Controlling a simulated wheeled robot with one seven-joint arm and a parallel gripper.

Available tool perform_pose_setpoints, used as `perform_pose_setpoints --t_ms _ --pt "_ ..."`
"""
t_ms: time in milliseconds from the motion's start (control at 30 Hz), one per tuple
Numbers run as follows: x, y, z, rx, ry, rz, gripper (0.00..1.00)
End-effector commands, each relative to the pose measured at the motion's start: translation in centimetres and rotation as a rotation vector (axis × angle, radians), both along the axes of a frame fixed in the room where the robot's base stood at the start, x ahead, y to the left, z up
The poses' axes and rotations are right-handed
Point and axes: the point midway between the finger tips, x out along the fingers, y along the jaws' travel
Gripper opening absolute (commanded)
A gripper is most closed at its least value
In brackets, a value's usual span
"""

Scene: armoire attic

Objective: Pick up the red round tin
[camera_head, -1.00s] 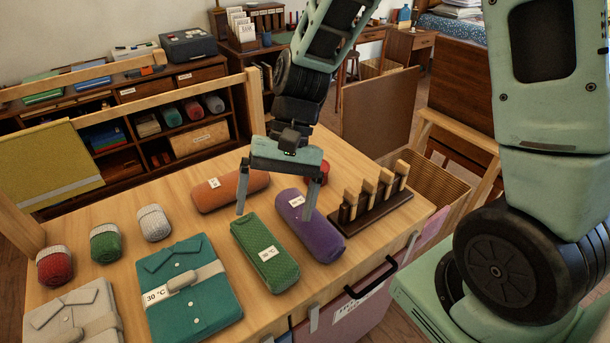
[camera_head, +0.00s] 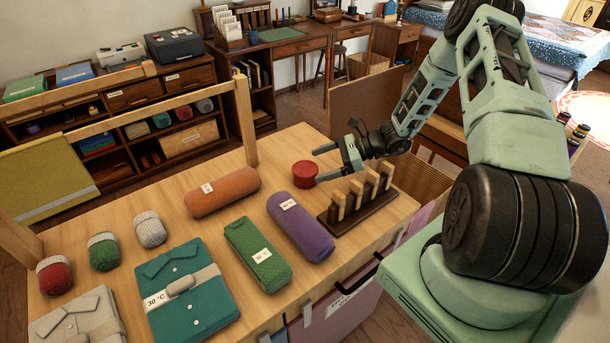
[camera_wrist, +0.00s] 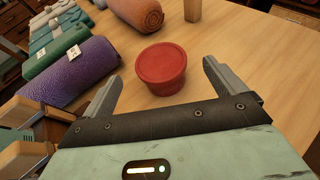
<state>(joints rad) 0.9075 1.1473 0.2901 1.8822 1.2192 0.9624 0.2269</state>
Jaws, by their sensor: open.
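The red round tin (camera_head: 305,174) stands upright on the wooden table, right of the orange roll and behind the purple roll. In the wrist view the red round tin (camera_wrist: 161,68) lies ahead of and roughly between the fingertips. My gripper (camera_head: 322,164) is open and empty, low over the table, coming from the right with its fingers pointing left at the tin. In the wrist view my gripper's fingers (camera_wrist: 160,82) are spread wider than the tin.
A dark rack with wooden pegs (camera_head: 357,203) stands close in front of my gripper. The purple roll (camera_head: 300,226), orange roll (camera_head: 222,191) and green roll (camera_head: 257,254) lie nearby. A wooden post (camera_head: 245,120) rises at the table's back edge. Bare tabletop surrounds the tin's back side.

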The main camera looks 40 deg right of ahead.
Motion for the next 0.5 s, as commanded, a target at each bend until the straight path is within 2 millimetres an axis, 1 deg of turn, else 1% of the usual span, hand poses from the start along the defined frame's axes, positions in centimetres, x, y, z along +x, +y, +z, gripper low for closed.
perform_pose_setpoints --t_ms 33,167,300,500 --pt "0.3 0.6 -0.1 0.002 0.001 0.004 0.95" --pt "1.0 1.7 -0.5 0.0 0.0 0.005 0.95" --pt "2.1 3.4 -1.2 0.002 0.0 0.008 0.95" --pt "3.0 4.8 -2.2 -0.002 -0.001 0.006 0.95"
